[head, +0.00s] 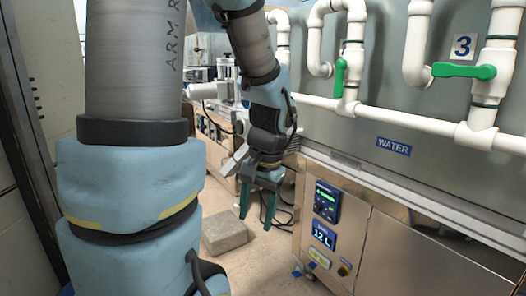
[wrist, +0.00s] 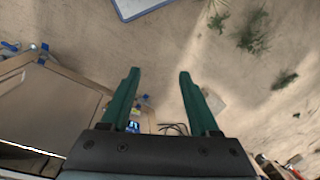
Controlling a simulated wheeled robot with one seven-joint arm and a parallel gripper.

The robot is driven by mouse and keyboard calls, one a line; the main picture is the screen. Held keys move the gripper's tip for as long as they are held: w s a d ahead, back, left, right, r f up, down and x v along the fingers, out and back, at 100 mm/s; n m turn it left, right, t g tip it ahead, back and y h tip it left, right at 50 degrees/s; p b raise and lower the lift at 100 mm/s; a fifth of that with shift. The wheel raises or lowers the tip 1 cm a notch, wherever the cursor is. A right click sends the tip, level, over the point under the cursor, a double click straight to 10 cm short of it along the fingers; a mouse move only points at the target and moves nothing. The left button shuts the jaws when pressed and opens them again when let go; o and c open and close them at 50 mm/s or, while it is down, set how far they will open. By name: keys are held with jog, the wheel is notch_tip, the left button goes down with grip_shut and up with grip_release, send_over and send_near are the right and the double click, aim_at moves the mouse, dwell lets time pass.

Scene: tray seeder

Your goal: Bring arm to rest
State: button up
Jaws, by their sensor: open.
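My gripper (head: 257,206) hangs in the middle of the head view, at the end of my bent arm. Its two green fingers point down and stand apart with nothing between them. In the wrist view my gripper (wrist: 156,80) shows both green fingers spread over bare floor, touching nothing. My arm's upper links fill the left of the head view and hide part of the room.
A steel cabinet with a control panel (head: 324,218) stands right of my gripper. White pipes with green valve handles (head: 463,71) run above it. A grey block (head: 224,235) lies on the floor (wrist: 165,40). Cables lie near the cabinet.

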jog(key=a+f+n+t+h, duration=0.1)
jog(key=a+f+n+h, duration=0.1)
jog(key=a+n, duration=0.35)
notch_tip(320, 180, up, 21)
jog(key=m+p, duration=0.1)
jog(key=p, duration=1.9)
jog(key=shift+w+d, duration=0.15)
jog(key=shift+w, duration=0.25)
